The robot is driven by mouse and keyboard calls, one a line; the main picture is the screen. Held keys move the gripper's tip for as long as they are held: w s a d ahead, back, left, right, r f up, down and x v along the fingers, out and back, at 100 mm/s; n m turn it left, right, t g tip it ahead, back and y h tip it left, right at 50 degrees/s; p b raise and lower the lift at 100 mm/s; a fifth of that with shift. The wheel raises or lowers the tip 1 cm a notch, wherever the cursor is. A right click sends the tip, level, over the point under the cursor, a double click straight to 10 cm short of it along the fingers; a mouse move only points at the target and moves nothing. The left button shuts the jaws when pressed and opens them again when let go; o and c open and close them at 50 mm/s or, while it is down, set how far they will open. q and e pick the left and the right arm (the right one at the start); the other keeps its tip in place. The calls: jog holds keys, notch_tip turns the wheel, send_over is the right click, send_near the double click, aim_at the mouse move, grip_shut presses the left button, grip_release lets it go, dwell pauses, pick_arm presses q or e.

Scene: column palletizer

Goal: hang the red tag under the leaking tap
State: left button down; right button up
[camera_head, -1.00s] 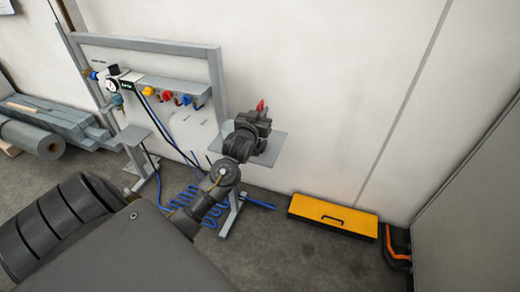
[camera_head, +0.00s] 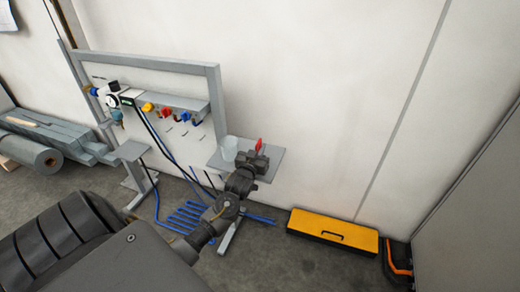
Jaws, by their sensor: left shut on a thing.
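My left gripper (camera_head: 257,153) is shut on a small red tag (camera_head: 259,145), which sticks up from its fingers. It is at the right-hand grey shelf, in front of or over it; the gap cannot be told. The taps sit in a row on the grey rail: a yellow one (camera_head: 148,107), a red one (camera_head: 167,112) and a blue one (camera_head: 184,118). Small hooks (camera_head: 184,133) show on the white panel below them. The taps are left of the gripper and apart from it. Which tap leaks is too small to tell. My right gripper is out of view.
A translucent cup (camera_head: 230,148) stands on the right-hand shelf (camera_head: 272,168), close left of the gripper. A gauge unit (camera_head: 114,101) is at the rail's left end. Blue hoses (camera_head: 186,214) lie below. A yellow case (camera_head: 332,236) is on the floor at right.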

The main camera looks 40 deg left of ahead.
pick_arm(q)
jog(key=shift+f, duration=0.15)
jog(key=c, duration=1.6)
grip_release()
jog(key=shift+o, duration=0.2)
jog(key=shift+f+b, duration=0.15)
jog(key=shift+b, duration=0.25)
jog(key=shift+s+d, duration=0.15)
jog(key=shift+s, duration=0.05)
jog(key=v, duration=1)
jog(key=shift+s+b, duration=0.25)
jog(key=shift+b, duration=0.15)
